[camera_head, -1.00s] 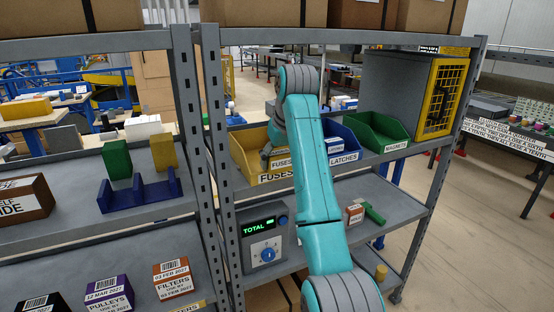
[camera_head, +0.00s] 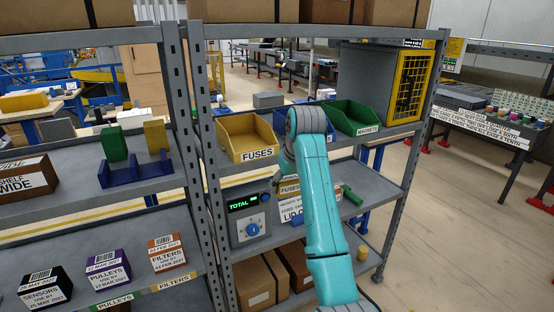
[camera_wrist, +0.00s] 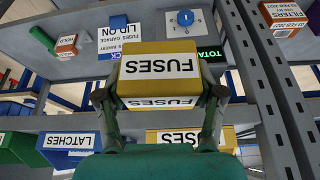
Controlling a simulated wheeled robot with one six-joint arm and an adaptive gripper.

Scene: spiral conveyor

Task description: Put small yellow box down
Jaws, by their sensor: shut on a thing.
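A small yellow box (camera_wrist: 160,62) with white FUSES labels is held between the two fingers of my gripper (camera_wrist: 161,96) in the wrist view. The fingers press on its left and right sides. In the head view my arm hides most of my gripper, and part of the yellow box (camera_head: 287,181) shows left of the arm, above the middle shelf. I cannot tell whether the box touches anything beneath it.
The middle shelf (camera_head: 372,192) holds a TOTAL scale (camera_head: 248,218), a LID ON sign (camera_head: 291,214) and a green item (camera_head: 352,195). Above stand a yellow FUSES bin (camera_head: 252,138), a blue bin (camera_wrist: 70,141) and a green MAGNETS bin (camera_head: 352,118). A rack upright (camera_head: 204,170) stands left.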

